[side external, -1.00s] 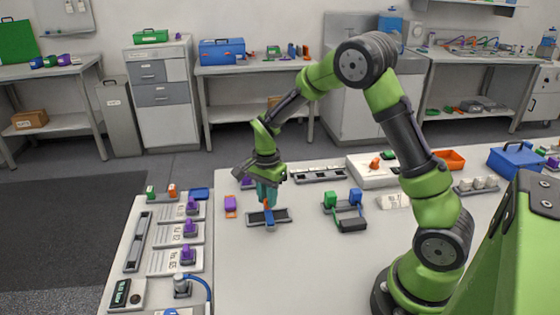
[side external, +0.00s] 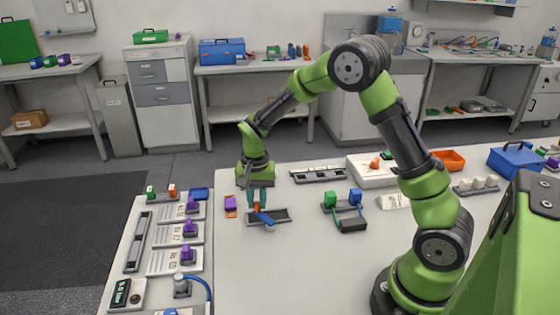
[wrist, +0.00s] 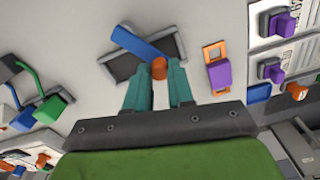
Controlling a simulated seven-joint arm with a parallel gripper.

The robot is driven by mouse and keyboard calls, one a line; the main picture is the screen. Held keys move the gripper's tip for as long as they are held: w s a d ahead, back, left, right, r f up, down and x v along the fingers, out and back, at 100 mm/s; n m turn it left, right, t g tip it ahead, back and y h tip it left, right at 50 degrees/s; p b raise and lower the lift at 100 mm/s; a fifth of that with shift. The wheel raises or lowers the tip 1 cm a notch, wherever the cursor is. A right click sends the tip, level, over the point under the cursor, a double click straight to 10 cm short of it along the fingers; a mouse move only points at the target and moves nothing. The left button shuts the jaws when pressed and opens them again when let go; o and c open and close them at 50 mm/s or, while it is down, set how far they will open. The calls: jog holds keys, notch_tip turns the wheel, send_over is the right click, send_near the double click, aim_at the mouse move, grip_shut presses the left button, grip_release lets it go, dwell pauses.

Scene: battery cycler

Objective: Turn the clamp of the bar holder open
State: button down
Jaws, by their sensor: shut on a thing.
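The bar holder is a dark tray (side external: 280,213) on the white table; it also shows in the wrist view (wrist: 118,68). Its clamp, a blue lever (side external: 266,221) with an orange knob at one end, lies diagonally across the tray. In the wrist view the blue lever (wrist: 143,43) runs from the upper left down to the orange knob (wrist: 159,68). My gripper (wrist: 160,76) has its teal fingers shut on this orange knob. In the side view my gripper (side external: 258,204) points straight down over the tray's left part. The fingers hide part of the knob and tray.
A purple and orange piece (side external: 230,206) lies just left of the holder. To the right stands a stand with green and blue blocks (side external: 344,210). A long dark rack (side external: 318,175) lies behind. Purple-knobbed modules (side external: 189,230) line the left. The table in front is clear.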

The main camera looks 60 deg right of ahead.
jog(key=a+n, duration=0.1)
jog(key=n, duration=0.2)
jog(key=a+n, duration=0.1)
jog(key=n, duration=0.1)
jog(key=shift+a+n, duration=0.3)
jog(key=shift+a, duration=0.05)
jog(key=n, duration=0.1)
jog(key=a+n, duration=0.1)
jog(key=shift+s+r+n, duration=0.1)
jog(key=shift+s+n, duration=0.15)
jog(key=shift+n, duration=0.05)
jog(key=shift+s+a+n, duration=0.25)
jog(key=shift+a+n, duration=0.05)
jog(key=shift+n, duration=0.5)
jog(key=shift+s+a+n, duration=0.2)
jog(key=shift+a+n, duration=0.1)
jog(key=shift+n, duration=0.5)
jog(key=c, duration=1)
grip_release()
notch_tip(320, 180, up, 17)
jog(key=shift+f, duration=0.1)
